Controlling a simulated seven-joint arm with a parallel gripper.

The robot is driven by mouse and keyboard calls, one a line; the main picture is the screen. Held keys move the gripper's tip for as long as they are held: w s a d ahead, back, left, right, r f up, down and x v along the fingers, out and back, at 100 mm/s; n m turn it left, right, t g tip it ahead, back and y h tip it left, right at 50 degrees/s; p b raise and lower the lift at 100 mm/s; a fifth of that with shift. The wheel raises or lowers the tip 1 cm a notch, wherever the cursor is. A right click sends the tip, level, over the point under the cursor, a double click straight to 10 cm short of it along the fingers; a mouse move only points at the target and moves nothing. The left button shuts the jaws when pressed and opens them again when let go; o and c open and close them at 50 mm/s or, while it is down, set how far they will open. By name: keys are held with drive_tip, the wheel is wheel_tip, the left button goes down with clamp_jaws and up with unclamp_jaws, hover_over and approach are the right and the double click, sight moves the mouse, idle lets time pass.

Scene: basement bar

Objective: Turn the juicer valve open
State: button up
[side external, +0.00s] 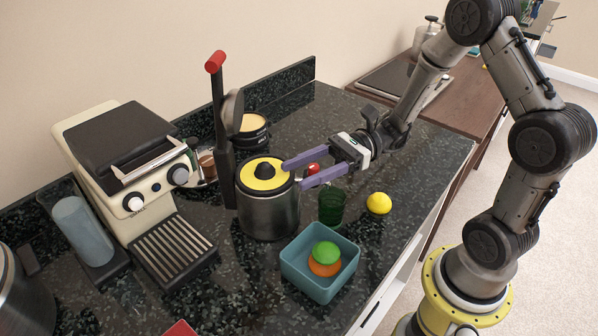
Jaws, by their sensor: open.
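The juicer (268,213) is a round metal body with a yellow top and black knob, standing on the dark counter beside a black upright with a red-tipped lever (215,62). My gripper (293,176) is open, its two purple fingers pointing left at the juicer's upper right side. The fingertips overlap the juicer's rim in the picture; I cannot tell whether they touch it. A small red thing (313,169) shows between the fingers; I cannot tell whether it is the valve. No other part is clearly a valve. A dark green glass (332,207) stands right of the juicer, below the fingers.
A teal bin (306,283) with a green and an orange fruit stands in front. A lemon (379,203) lies right of the glass. The counter at back right is clear.

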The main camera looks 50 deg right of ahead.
drive_tip(key=shift+w+a, duration=0.15)
drive_tip(key=shift+a, duration=0.45)
clamp_jaws()
